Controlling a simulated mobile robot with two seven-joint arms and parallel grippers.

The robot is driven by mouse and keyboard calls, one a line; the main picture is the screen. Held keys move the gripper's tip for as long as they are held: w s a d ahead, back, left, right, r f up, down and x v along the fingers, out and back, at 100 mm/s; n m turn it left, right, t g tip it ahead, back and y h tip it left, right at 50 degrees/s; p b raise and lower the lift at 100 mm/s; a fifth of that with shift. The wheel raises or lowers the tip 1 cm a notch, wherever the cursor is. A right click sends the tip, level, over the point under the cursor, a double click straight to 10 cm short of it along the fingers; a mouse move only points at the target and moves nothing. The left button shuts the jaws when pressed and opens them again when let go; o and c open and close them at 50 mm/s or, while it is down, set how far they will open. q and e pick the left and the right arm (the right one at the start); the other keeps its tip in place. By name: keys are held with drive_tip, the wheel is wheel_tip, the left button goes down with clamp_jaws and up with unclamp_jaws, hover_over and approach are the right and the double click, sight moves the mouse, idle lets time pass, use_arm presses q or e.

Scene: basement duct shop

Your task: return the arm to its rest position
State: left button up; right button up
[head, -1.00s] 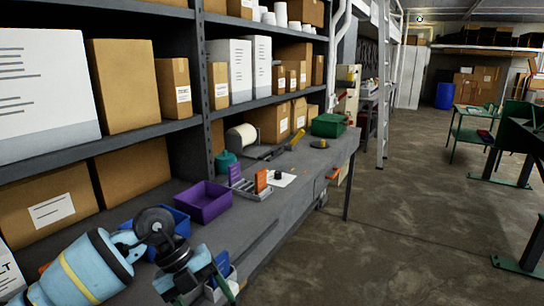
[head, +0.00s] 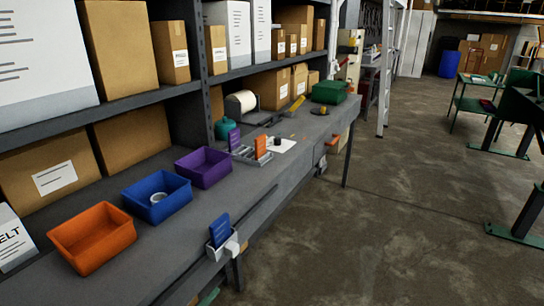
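Neither of my arms nor grippers shows in the head view now. The grey workbench (head: 190,236) is in full view where an arm was before. An orange bin (head: 93,238), a blue bin (head: 157,196) and a purple bin (head: 204,167) stand in a row on it. A white ring-shaped piece (head: 158,198) lies in the blue bin. A blue block (head: 219,229) stands in a small grey holder (head: 223,247) at the bench's front edge.
A grey rack (head: 250,157) with a purple and an orange block stands farther along the bench. Beyond are a spool (head: 240,104) and a green box (head: 328,92). Boxes fill the shelves behind.

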use_arm(q)
drive_tip(key=s+a+f+n+g+y, duration=0.3)
drive_tip(key=s+a+f+n+y, duration=0.1)
drive_tip(key=s+f, duration=0.5)
drive_tip(key=s+a+f+n+g+y, duration=0.4)
drive_tip(key=s+a+f, duration=0.3)
drive_tip(key=s+f, duration=0.3)
drive_tip(key=shift+f+y, duration=0.7)
drive_tip(key=shift+f, duration=0.2)
